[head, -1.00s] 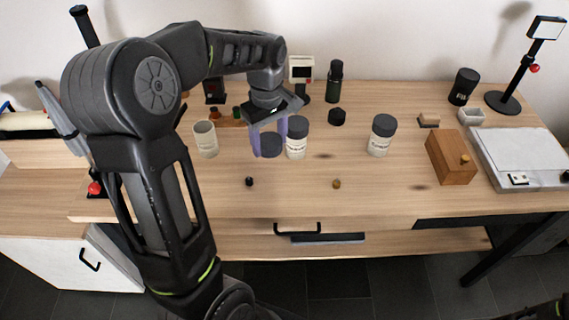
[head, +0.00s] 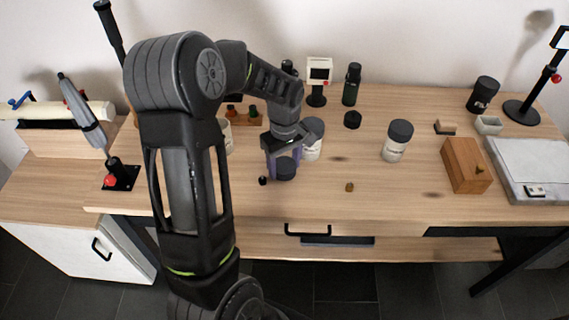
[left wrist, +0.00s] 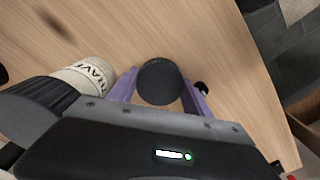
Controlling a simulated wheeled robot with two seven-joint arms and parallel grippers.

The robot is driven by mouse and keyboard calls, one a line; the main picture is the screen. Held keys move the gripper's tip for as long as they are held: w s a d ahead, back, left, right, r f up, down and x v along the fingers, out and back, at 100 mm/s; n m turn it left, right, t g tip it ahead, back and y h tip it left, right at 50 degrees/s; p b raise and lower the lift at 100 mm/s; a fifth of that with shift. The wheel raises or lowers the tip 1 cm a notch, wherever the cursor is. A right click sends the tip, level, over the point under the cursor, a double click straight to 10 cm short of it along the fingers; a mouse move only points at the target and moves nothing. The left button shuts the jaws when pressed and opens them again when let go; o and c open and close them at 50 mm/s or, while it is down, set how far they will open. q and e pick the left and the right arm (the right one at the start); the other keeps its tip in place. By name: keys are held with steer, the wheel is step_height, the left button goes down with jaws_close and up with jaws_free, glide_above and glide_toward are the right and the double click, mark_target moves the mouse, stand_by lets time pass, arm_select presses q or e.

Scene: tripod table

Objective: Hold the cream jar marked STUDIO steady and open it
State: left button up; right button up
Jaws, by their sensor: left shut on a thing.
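My left gripper (head: 285,163) has its purple fingers shut on a round dark lid (head: 286,169), which also shows between the fingers in the left wrist view (left wrist: 160,82). I see no jar body under it; whether it touches the table is unclear. Just behind it stands a cream jar with a dark lid (head: 313,138); in the left wrist view its label reads "TRAVE" (left wrist: 92,74). A second lidded cream jar (head: 396,148) stands to the right, label unreadable. A lidless cream jar (head: 228,140) is mostly hidden behind my left arm. I cannot read STUDIO anywhere. My right gripper is out of view.
A loose black cap (head: 352,119), a small black knob (head: 263,181) and a brass knob (head: 350,187) lie on the table. A wooden box (head: 466,165) and a pale tray (head: 520,165) occupy the right. The front middle of the tabletop is mostly clear.

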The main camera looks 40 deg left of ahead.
mark_target(284, 165)
arm_select(q)
steer(key=shift+f, duration=0.2)
steer(key=o, duration=1.5)
steer(key=shift+o, duration=0.2)
steer(key=shift+r, duration=0.1)
step_height(284, 165, up, 12)
